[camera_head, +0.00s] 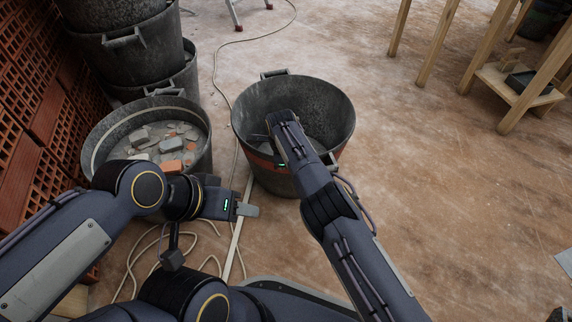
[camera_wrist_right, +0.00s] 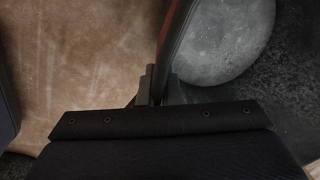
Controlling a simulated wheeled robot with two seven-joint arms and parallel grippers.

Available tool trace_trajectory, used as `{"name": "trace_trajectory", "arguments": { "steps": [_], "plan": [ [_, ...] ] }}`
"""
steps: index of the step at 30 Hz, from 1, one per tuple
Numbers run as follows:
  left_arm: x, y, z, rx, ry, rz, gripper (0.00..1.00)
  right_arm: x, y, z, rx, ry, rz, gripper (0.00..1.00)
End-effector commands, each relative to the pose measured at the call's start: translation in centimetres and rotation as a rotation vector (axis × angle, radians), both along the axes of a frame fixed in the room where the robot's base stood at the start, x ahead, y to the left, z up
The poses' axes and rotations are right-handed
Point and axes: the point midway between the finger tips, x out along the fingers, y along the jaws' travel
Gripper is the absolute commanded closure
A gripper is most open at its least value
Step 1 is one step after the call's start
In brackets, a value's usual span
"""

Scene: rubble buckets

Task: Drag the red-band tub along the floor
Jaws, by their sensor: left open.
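The red-band tub (camera_head: 318,103) is a dark grey bucket standing on the floor at the middle of the head view. It looks empty. My right arm reaches over its near side and hides part of the red band. In the right wrist view my right gripper (camera_wrist_right: 160,88) has one finger on each side of the tub's wall (camera_wrist_right: 178,35), closed on it, with the grey inside bottom to the right and floor to the left. My left gripper (camera_head: 245,209) is open and empty, low and to the left of the tub, apart from it.
A pale-banded tub (camera_head: 98,148) full of rubble stands close on the left. Stacked dark tubs (camera_head: 130,50) stand behind it, beside a red brick wall (camera_head: 30,120). Cables (camera_head: 150,245) lie on the floor. Wooden trestles (camera_head: 480,60) stand far right; open floor lies between.

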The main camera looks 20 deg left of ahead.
Motion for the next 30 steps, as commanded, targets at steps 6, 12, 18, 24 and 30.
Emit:
{"name": "trace_trajectory", "arguments": {
  "steps": [6, 12, 18, 24, 30],
  "plan": [
    [0.0, 0.0, 0.0, 0.0, 0.0, 0.0, 0.53, 0.1, 0.4, 0.4, 0.005, -0.009, 0.004, 1.0],
    [0.0, 0.0, 0.0, 0.0, 0.0, 0.0, 0.53, 0.1, 0.4, 0.4, 0.005, -0.008, 0.003, 0.86],
    [0.0, 0.0, 0.0, 0.0, 0.0, 0.0, 0.53, 0.1, 0.3, 0.2, 0.003, -0.004, 0.001, 0.7],
    [0.0, 0.0, 0.1, 0.0, 0.0, 0.0, 0.53, -0.2, 0.0, -0.2, -0.005, 0.01, -0.003, 0.7],
    [0.0, 0.0, 2.1, 0.0, 0.0, 0.0, 0.53, -0.4, 0.1, 2.9, 0.0, 0.003, -0.003, 0.7]
  ]
}}
